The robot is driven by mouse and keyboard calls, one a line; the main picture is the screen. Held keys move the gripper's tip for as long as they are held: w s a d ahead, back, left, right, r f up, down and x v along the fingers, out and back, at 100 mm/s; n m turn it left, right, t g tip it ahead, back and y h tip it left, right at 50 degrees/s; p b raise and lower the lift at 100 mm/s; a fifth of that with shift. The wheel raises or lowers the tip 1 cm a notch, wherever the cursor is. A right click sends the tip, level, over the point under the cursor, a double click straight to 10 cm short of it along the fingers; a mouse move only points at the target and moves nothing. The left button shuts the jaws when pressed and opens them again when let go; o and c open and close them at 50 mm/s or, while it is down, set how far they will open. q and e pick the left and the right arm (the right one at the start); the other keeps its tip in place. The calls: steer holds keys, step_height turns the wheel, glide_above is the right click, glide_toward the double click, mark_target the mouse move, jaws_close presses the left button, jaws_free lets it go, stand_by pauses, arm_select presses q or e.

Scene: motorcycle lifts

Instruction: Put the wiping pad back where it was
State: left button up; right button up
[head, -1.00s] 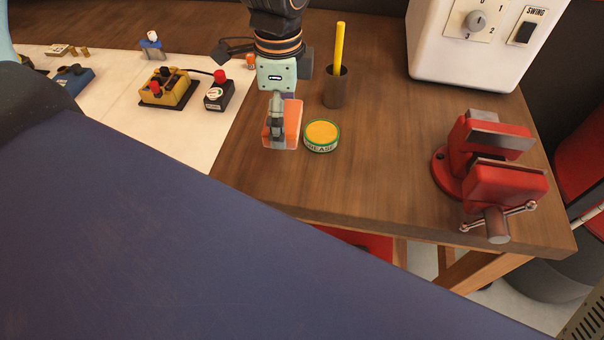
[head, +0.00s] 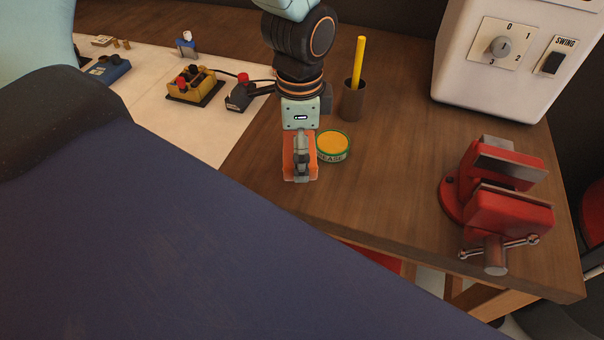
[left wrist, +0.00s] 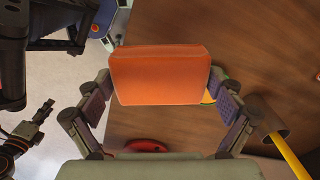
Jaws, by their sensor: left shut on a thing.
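The orange wiping pad (head: 289,160) is between the fingers of my left gripper (head: 301,168), over the wooden bench near its front edge. The gripper is shut on it and hides its middle in the head view. In the left wrist view, the orange pad (left wrist: 160,78) spans the gap between the two fingers of the left gripper (left wrist: 160,100). I cannot tell whether the pad touches the bench top.
A green and yellow grease tin (head: 333,147) stands close to the pad's right. Behind it is a dark cup (head: 353,99) with a yellow stick. A red vise (head: 503,200) stands at right. A yellow control box (head: 194,86) is at left. Bench (head: 390,180) between tin and vise is clear.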

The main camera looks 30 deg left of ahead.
arm_select(q)
steer(key=f, duration=0.6)
steer(key=shift+w+f+b, duration=0.3)
steer(key=shift+w+b, duration=0.05)
steer(key=shift+s+f, duration=0.25)
steer(key=shift+f, duration=0.05)
steer(key=shift+a, duration=0.1)
steer(key=shift+w+a, duration=0.1)
steer(key=shift+w+f, duration=0.15)
steer(key=shift+f, duration=0.05)
steer(key=o, duration=0.9)
steer(key=shift+c, duration=0.2)
steer(key=shift+s+r, duration=0.15)
steer(key=shift+s, duration=0.1)
step_height(320, 180, up, 11)
steer(key=shift+f+p, duration=0.1)
steer(key=shift+p, duration=0.65)
steer(key=shift+r, duration=0.35)
steer(key=shift+w+r, duration=0.25)
steer(key=shift+s, duration=0.15)
steer(key=shift+s, duration=0.1)
